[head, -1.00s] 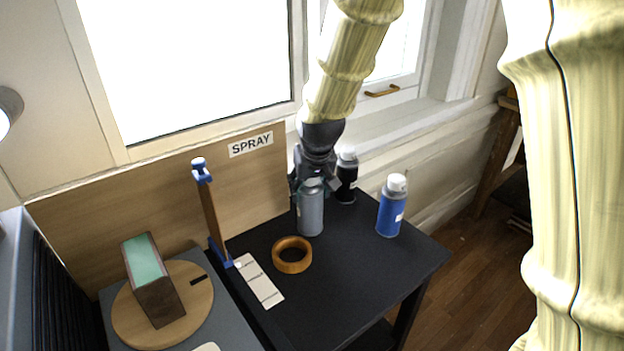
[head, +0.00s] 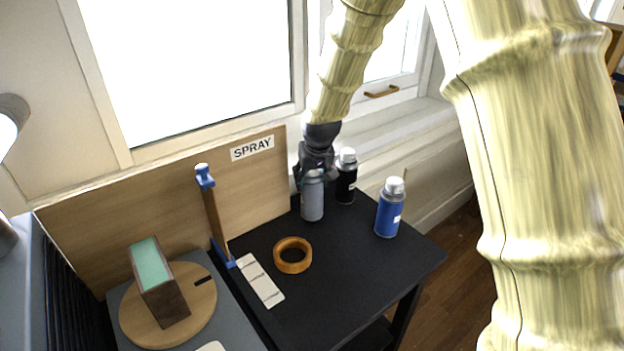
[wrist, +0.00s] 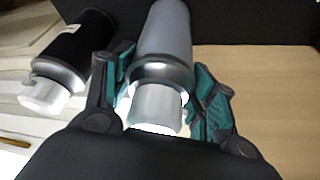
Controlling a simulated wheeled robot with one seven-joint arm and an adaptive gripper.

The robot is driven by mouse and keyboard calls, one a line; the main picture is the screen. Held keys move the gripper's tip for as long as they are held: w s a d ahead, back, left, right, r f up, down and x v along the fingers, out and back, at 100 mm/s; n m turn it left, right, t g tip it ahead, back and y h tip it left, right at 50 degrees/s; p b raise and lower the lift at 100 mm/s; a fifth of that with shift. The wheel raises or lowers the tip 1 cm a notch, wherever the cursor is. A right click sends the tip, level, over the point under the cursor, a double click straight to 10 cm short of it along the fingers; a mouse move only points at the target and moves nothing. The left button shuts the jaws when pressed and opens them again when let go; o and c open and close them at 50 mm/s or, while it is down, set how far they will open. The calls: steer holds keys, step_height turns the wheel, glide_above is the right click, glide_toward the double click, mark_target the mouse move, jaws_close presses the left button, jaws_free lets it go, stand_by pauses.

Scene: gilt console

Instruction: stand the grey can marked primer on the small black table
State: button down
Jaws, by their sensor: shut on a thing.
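The grey can (head: 312,198) is upright at the back of the small black table (head: 350,265), near the wooden board. My gripper (head: 314,174) comes down from above and is shut around the can's upper part. In the wrist view, the teal finger pads of my gripper (wrist: 168,95) sit on both sides of the grey can (wrist: 163,40) near its pale cap. No primer marking is readable. I cannot tell whether the can's base touches the tabletop or hangs slightly above it.
A black can (head: 346,180) with a white cap stands close on the right. A blue can (head: 389,212) stands farther right. A wooden ring (head: 293,256) and a pale card (head: 261,281) lie in front. The board marked SPRAY (head: 270,175) rises behind. The table's front right is clear.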

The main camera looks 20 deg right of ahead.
steer(key=shift+f, duration=0.55)
steer(key=shift+f, duration=0.15)
steer(key=c, duration=0.5)
jaws_free()
steer(key=b+v, duration=0.2)
steer(key=v, duration=1)
